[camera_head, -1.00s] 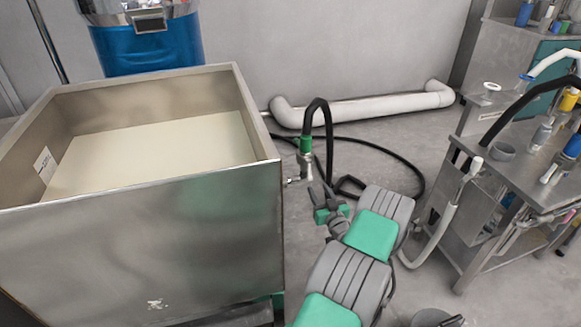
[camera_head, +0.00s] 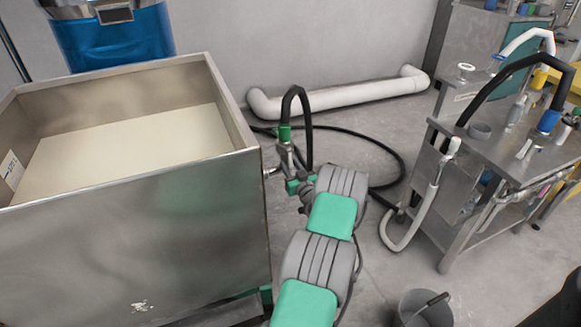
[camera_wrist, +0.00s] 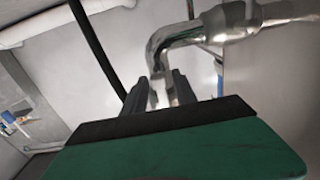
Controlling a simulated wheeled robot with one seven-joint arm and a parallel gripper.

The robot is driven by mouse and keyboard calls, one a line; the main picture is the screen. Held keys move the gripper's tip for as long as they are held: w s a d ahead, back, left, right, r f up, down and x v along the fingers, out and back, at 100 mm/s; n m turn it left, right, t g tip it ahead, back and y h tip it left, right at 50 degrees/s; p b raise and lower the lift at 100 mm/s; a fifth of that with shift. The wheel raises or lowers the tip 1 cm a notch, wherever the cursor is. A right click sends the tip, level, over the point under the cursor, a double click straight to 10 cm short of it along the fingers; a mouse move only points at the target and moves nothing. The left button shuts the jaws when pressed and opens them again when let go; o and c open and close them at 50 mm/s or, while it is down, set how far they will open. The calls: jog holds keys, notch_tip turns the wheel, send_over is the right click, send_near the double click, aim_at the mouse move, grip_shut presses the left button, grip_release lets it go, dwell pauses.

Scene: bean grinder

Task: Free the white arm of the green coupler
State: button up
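The green coupler (camera_head: 284,133) sits at the end of the black hose (camera_head: 299,97), beside the right wall of the metal tank. A metal fitting (camera_head: 270,171) joins the tank below it. My gripper (camera_head: 289,160) is just below the coupler, and its fingers overlap the fitting. In the wrist view my two dark fingers (camera_wrist: 160,88) stand apart, with part of the bent silver pipe (camera_wrist: 160,45) showing at the gap. I cannot tell whether they touch it. I cannot make out the coupler's white arm clearly; my gripper may hide it.
The metal tank (camera_head: 150,225) fills the left side, close to my gripper. A white pipe (camera_head: 340,95) lies along the back wall. A metal cart (camera_head: 500,150) with hoses and bottles stands at right. A bucket (camera_head: 425,308) is at the lower right.

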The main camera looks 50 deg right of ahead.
grip_shut()
dwell(1.1)
